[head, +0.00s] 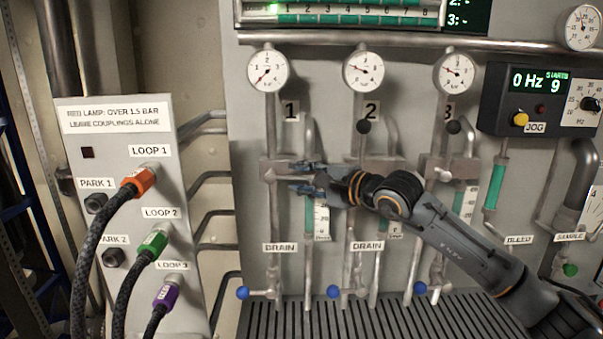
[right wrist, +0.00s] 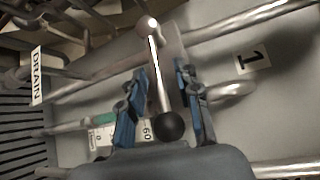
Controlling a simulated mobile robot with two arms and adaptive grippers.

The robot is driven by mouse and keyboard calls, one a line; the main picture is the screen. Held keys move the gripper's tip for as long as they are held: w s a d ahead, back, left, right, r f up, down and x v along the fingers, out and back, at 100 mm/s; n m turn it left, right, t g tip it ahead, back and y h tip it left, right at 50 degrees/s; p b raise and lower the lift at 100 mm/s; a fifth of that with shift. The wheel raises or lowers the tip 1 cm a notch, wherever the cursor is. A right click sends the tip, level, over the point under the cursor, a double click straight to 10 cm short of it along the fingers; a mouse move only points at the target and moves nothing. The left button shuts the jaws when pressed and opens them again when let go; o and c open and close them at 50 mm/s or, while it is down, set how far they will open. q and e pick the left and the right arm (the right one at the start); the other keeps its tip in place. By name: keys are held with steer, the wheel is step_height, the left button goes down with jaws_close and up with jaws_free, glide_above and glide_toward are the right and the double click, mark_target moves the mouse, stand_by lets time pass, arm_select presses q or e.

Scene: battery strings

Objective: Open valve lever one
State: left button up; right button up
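Valve lever one is a metal rod (right wrist: 159,75) with a black ball knob (right wrist: 171,126) in the right wrist view. It runs from its pivot (right wrist: 148,25) towards my gripper's palm. My right gripper (head: 298,180) is at valve one in the head view, below the "1" label (head: 291,111), and hides the lever there. In the right wrist view its blue fingers (right wrist: 160,72) are open, one on each side of the rod, with visible gaps. The knob lies near the palm. My left gripper is not in view.
Levers two (head: 364,127) and three (head: 453,127) stand upright with black knobs. Blue drain knobs (head: 243,293) sit low on the pipes. Gauge one (head: 267,71) is above. A coupling panel (head: 121,150) with hoses stands left. A sight glass (head: 321,222) is just below my right gripper.

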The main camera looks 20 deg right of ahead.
jaws_close()
